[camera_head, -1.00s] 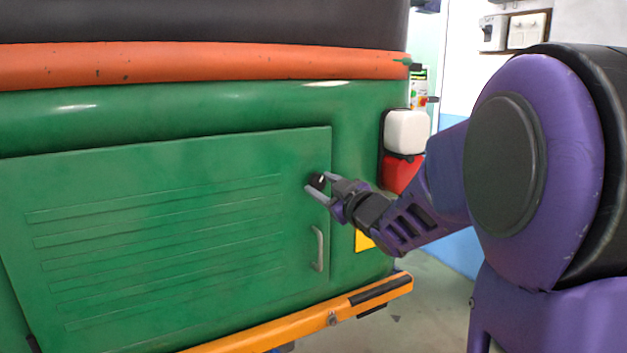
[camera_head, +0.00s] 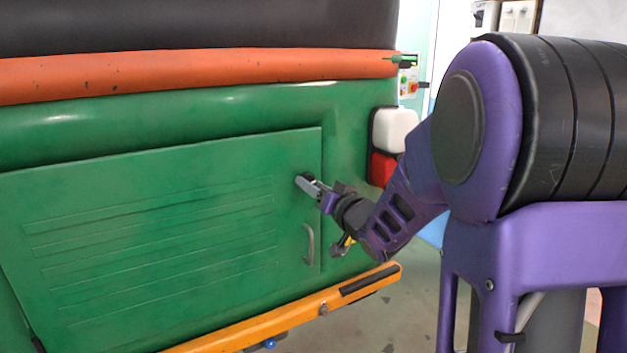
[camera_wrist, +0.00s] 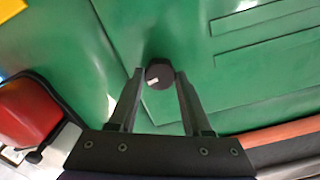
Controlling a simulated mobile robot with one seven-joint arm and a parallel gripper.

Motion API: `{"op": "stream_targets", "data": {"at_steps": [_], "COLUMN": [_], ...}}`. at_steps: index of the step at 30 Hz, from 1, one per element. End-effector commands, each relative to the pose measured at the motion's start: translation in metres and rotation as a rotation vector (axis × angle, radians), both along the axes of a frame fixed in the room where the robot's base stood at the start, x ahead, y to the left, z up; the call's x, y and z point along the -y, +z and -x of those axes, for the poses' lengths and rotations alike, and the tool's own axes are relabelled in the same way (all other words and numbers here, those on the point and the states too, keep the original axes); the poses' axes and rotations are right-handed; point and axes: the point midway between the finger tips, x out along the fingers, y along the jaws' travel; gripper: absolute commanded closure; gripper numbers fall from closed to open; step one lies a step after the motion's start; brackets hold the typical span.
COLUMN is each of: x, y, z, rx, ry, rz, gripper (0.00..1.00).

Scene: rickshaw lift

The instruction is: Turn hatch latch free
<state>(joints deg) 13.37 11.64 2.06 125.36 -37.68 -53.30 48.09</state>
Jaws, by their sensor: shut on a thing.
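The hatch (camera_head: 160,230) is a green ribbed panel on the green vehicle body, lying flush in its outline. The latch is a small black round knob with a white mark near the hatch's right edge; it shows clearly in the wrist view (camera_wrist: 159,75). My gripper (camera_head: 306,183) reaches it from the right and is shut on it, one finger on each side, as the wrist view also shows (camera_wrist: 160,84). In the head view the fingers mostly hide the knob. A grey pull handle (camera_head: 309,244) sits below it on the hatch.
An orange bumper bar (camera_head: 300,312) runs below the hatch, and an orange strip (camera_head: 200,72) runs above it. A red and white lamp (camera_head: 384,168) is to the right of the hatch, close to my arm. Open floor shows at the lower right.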

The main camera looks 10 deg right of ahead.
Motion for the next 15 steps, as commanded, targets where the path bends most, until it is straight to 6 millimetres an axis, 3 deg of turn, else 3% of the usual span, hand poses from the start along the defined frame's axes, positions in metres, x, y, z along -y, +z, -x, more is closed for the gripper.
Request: {"op": "stream_targets", "data": {"at_steps": [15], "x": [0.0001], "y": [0.0022], "z": [-0.0006], "rx": [-0.053], "ry": [0.0], "rz": [-0.176], "gripper": [1.0]}}
